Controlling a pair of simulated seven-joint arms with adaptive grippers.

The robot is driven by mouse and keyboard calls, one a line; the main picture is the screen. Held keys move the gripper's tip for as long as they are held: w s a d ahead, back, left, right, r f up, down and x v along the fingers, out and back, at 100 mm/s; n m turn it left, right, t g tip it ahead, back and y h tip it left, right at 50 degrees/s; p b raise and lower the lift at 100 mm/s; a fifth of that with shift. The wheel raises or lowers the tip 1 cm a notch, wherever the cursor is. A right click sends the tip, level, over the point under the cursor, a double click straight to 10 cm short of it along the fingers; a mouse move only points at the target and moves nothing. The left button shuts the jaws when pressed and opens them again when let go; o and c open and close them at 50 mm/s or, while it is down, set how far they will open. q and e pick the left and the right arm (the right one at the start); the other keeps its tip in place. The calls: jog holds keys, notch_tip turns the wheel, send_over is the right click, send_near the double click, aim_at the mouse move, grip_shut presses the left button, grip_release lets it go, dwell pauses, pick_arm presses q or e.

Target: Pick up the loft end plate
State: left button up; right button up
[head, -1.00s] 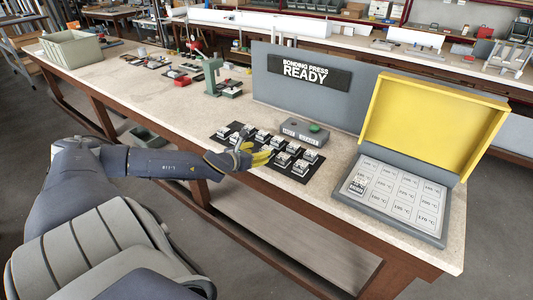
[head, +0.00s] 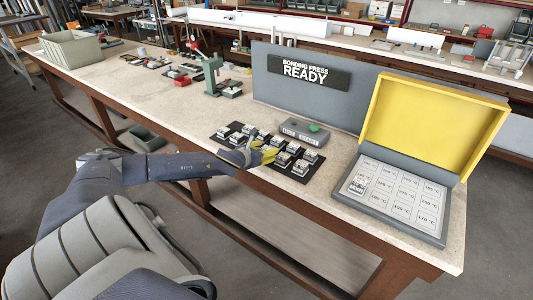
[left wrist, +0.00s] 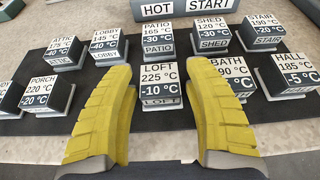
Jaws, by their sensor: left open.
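The loft end plate is a small block (left wrist: 160,80) labelled LOFT, 225 °C, -10 °C, in the front row on the black mat (left wrist: 20,127). In the left wrist view it stands ahead of and between the yellow fingers of my left gripper (left wrist: 160,125), which is open and empty. In the head view my left gripper (head: 264,154) hangs over the front edge of the mat and partly hides the blocks there. My right gripper is not in view.
Other labelled blocks stand close by, including BATH (left wrist: 230,78) on the right and PATIO (left wrist: 158,38) behind. A HOT START box (head: 304,132) stands behind the mat. To the right is an open yellow-lidded press (head: 395,200) with one block in its grid.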

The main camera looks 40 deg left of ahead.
pick_arm(q)
jog(key=shift+o, duration=0.2)
jog(key=c, duration=1)
jog(key=shift+r, duration=0.15)
